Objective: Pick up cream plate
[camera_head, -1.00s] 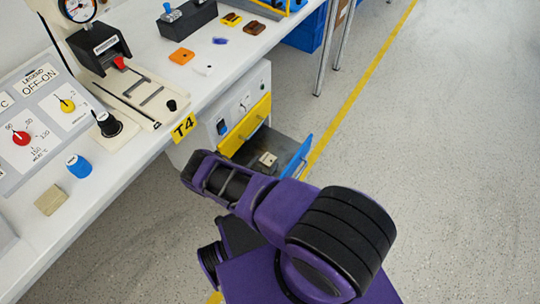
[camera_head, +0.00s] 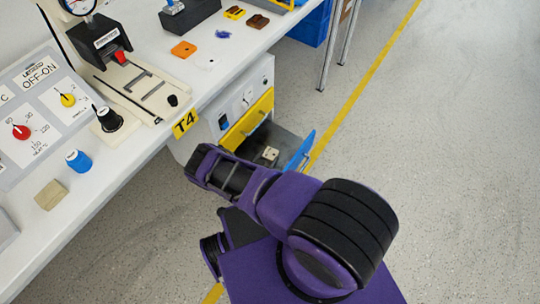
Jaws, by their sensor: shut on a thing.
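A small cream piece with dark marks (camera_head: 270,154) lies in the open drawer (camera_head: 291,146) under the bench; I take it to be the cream plate, but it is too small to be sure. My purple and black arm (camera_head: 235,178) reaches left in front of the drawer unit, and its lower end is hidden behind its own links. My gripper and its fingertips do not show, so what it holds cannot be seen.
The drawer's blue front (camera_head: 300,152) juts out. The floor at right is clear.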

